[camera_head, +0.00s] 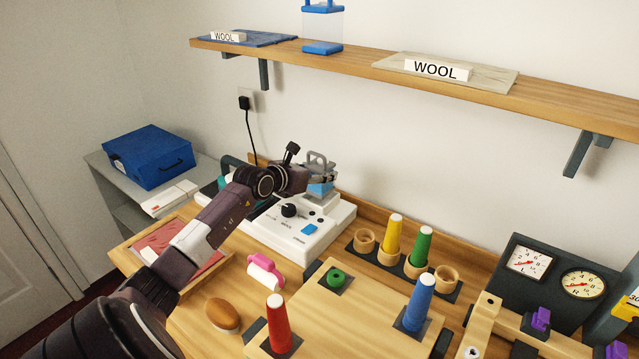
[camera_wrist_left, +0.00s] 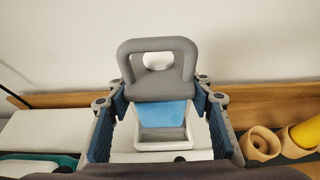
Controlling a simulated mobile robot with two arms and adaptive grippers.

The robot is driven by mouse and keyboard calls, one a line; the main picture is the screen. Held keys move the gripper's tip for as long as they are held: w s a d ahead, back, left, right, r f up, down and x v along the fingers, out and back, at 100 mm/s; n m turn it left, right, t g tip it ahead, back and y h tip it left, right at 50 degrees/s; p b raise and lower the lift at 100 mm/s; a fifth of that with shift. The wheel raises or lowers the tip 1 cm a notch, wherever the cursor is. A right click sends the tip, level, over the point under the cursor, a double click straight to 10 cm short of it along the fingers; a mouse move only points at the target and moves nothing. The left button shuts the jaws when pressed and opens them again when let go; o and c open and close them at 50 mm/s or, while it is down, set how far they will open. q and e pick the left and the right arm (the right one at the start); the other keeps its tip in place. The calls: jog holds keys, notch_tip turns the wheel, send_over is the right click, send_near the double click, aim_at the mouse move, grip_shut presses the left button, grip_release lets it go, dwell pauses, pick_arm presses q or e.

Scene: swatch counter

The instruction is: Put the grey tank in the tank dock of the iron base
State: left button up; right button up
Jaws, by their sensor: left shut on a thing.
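The grey tank (camera_head: 319,162) has a loop handle on top and a light blue middle. It also shows in the left wrist view (camera_wrist_left: 158,84), upright between my fingers. My left gripper (camera_head: 313,181) is shut on it at the back right of the white iron base (camera_head: 300,236). In the left wrist view, a white frame (camera_wrist_left: 160,146) surrounds the tank's lower end, seemingly the tank dock. I cannot tell whether the tank is fully seated. My left wrist and fingers hide part of the base. My right gripper is not in view.
Wooden cups with yellow and green cones (camera_head: 393,238) stand right of the iron base. A pink-handled roller (camera_head: 264,273), an oval wooden brush (camera_head: 222,316) and a red cone (camera_head: 278,325) are in front. A blue-capped clear tank (camera_head: 322,28) stands on the shelf.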

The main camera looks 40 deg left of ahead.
pick_arm(q)
jog(key=shift+f, duration=2.25)
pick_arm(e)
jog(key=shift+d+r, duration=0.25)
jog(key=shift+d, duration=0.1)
pick_arm(q)
jog(key=o, duration=1.4)
jog(key=shift+f, duration=0.1)
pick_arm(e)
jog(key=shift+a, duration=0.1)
